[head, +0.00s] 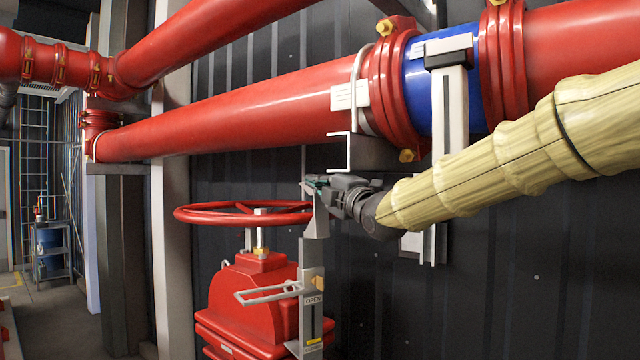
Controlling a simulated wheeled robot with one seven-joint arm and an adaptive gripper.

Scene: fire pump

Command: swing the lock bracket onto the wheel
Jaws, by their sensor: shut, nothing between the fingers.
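The red handwheel (205,215) lies level on top of the red valve body (248,300), left of centre in the head view. A grey metal bracket (315,224), which looks like the lock bracket, stands at the wheel's right rim. It rises above a flat upright plate (312,275) marked OPEN. My gripper (312,184) reaches in from the right and is at the bracket's top end, just above the rim. Its fingers are small here and look shut with nothing held. I cannot tell whether they touch the bracket, or whether the bracket touches the wheel.
A pale metal loop (265,294) sticks out left from the plate. A large red pipe (240,110) with a blue section (440,85) runs above. A pipe support (378,152) is close above my gripper. A dark ribbed wall (480,290) is behind. Open floor (55,315) shows at far left.

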